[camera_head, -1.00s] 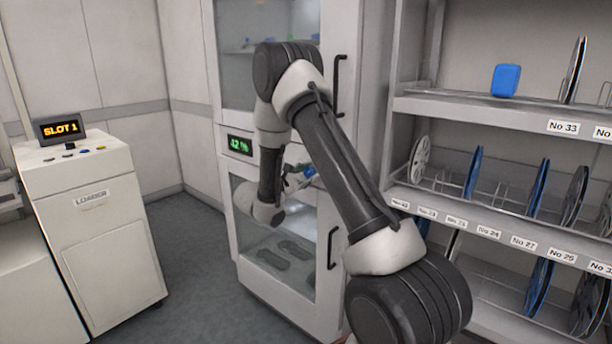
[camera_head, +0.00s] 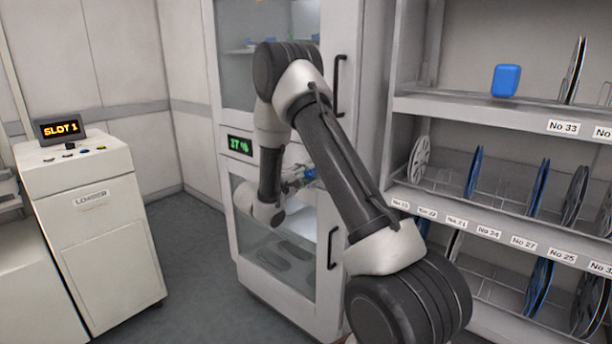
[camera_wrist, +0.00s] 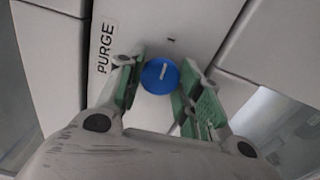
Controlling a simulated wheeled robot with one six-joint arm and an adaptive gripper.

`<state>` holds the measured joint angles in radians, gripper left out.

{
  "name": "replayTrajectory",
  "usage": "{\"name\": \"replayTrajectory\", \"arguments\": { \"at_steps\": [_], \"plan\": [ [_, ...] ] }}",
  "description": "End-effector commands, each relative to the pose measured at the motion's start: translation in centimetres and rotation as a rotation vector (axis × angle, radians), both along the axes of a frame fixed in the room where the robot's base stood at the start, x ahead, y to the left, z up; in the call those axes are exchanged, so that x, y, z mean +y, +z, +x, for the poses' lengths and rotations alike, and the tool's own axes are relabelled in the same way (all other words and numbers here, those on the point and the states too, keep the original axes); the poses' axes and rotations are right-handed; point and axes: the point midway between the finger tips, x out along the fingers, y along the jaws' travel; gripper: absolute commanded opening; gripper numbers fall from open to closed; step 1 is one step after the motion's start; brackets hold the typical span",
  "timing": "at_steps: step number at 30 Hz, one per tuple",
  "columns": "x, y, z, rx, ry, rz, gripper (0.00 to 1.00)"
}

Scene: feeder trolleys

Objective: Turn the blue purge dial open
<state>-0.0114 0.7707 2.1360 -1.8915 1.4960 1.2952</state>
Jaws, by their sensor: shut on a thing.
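The blue purge dial (camera_wrist: 158,82) is round with a short white mark, on a pale panel beside a "PURGE" label (camera_wrist: 105,48) in the wrist view. The mark runs nearly upright in that picture, tilted slightly right at its top. My gripper (camera_wrist: 161,78) has its green-padded fingers on either side of the dial and is shut on it. The cabinet's green display (camera_head: 239,145) appears to read 37 %.
The cabinet has glass doors with black handles, one above (camera_head: 339,86) and one below (camera_head: 332,247). A shelf rack (camera_head: 450,105) with reels and a blue box (camera_head: 506,80) stands right. A loader (camera_head: 90,220) showing "SLOT 1" stands left, with free floor between.

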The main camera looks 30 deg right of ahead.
Motion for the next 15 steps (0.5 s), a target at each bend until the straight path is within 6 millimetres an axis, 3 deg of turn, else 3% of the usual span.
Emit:
{"name": "replayTrajectory", "arguments": {
  "at_steps": [15],
  "plan": [
    [0.03,-0.16,-0.06,-0.063,0.000,0.026,0.12]
  ]
}}
